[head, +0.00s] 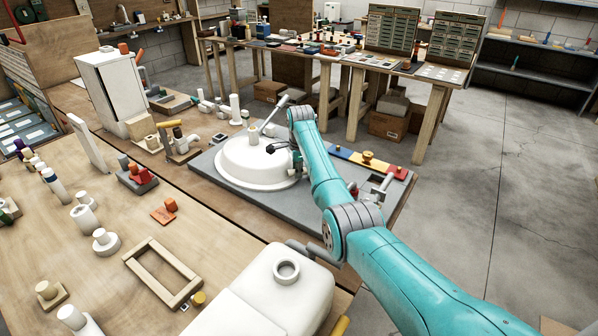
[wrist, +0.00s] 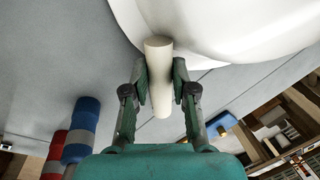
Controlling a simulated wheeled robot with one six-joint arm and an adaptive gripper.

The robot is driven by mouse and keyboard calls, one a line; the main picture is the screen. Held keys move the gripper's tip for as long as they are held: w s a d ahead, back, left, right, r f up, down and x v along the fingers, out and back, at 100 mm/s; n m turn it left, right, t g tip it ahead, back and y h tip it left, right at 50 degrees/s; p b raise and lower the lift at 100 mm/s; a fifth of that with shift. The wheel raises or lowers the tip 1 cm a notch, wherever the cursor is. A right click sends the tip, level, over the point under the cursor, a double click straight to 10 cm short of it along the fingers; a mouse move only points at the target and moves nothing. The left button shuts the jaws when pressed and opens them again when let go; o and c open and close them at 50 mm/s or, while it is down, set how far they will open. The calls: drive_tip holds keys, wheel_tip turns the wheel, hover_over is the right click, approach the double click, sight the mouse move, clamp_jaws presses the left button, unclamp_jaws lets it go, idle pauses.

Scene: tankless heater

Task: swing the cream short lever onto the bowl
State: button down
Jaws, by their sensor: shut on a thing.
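The cream short lever (wrist: 158,70) is a plain rounded rod between my gripper's fingers in the wrist view. My gripper (wrist: 161,85) is shut on it, with one dark green finger pad on each side. The rod's near end sticks out between the fingers, and its far end overlaps the white bowl's edge in the picture; I cannot tell whether they touch. The white bowl (wrist: 245,25) fills the top right there. In the head view the bowl (head: 252,168) sits on a grey slab, and my gripper (head: 278,148) is at its right side. The held lever is not clear there.
A cream post (head: 253,135) and a slanted grey rod (head: 272,114) rise by the bowl's back. A blue, yellow and red strip (head: 368,163) lies right of my arm. A white tank (head: 272,296) stands in front. Blue (wrist: 83,120) and red cylinders are at lower left in the wrist view.

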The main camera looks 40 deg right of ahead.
drive_tip(key=m, duration=0.1)
drive_tip(key=w+m, duration=0.1)
drive_tip(key=shift+w+d+r+m+h, duration=0.1)
drive_tip(key=shift+d+m+h, duration=0.2)
drive_tip(key=shift+m, duration=0.1)
drive_tip(key=shift+w+d+m+g, duration=0.15)
drive_tip(key=shift+w+d+m, duration=0.05)
drive_tip(key=shift+m, duration=0.45)
drive_tip(key=shift+w+d+m+g, duration=0.15)
drive_tip(key=shift+w+m, duration=0.05)
drive_tip(key=shift+m, duration=0.45)
drive_tip(key=shift+w+d, duration=0.1)
drive_tip(key=c, duration=0.9)
unclamp_jaws()
drive_tip(key=shift+c, duration=0.2)
wheel_tip(320, 180, up, 12)
drive_tip(key=s+a, duration=0.1)
drive_tip(key=a, duration=0.1)
drive_tip(key=shift+s, duration=0.25)
drive_tip(key=shift+s+f, duration=0.1)
drive_tip(key=shift+f, duration=0.15)
